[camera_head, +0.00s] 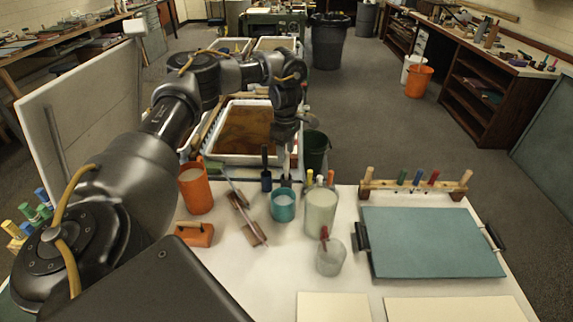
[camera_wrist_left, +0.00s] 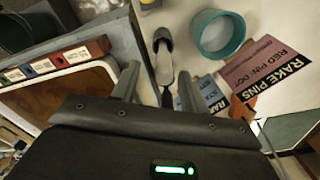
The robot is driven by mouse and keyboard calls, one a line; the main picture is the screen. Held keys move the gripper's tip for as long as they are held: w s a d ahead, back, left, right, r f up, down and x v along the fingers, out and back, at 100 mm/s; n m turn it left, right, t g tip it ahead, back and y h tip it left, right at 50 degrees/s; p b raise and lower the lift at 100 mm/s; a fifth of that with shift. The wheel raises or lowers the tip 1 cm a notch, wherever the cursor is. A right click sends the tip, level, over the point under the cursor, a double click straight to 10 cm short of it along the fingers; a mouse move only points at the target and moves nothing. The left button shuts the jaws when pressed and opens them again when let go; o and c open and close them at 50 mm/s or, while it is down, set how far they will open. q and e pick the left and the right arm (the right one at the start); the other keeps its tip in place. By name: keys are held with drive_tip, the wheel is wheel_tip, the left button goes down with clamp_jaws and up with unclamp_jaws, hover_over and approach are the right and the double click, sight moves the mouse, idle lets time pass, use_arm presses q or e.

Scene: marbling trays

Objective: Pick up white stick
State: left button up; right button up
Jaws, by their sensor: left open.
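I cannot pick out a white stick with certainty. A pale upright tip (camera_head: 320,180) shows behind the cloudy glass jar (camera_head: 321,212), between two orange-yellow tips; its lower part is hidden. My left gripper (camera_head: 288,145) is over the near end of the marbling tray, above the table's far edge. In the left wrist view its two fingers (camera_wrist_left: 158,92) are apart, with nothing held between them. A dark-handled tool (camera_wrist_left: 163,58) lies beyond the fingertips. My right gripper is in neither view.
A turquoise cup (camera_head: 283,205), an orange cup (camera_head: 195,190) and a small glass (camera_head: 330,258) stand on the white table. A teal board (camera_head: 430,243) lies at right, before a wooden rack (camera_head: 415,187). Labelled cards (camera_wrist_left: 270,75) show in the wrist view.

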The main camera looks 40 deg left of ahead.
sight(286, 170)
use_arm(q)
drive_tip(key=f, duration=0.4)
drive_tip(key=shift+s+d+f, duration=0.1)
drive_tip(key=shift+s+d, duration=0.05)
drive_tip(key=shift+d, duration=0.1)
drive_tip(key=shift+f+b, duration=0.3)
drive_tip(key=shift+f, duration=0.25)
drive_tip(key=shift+c, duration=0.4)
clamp_jaws()
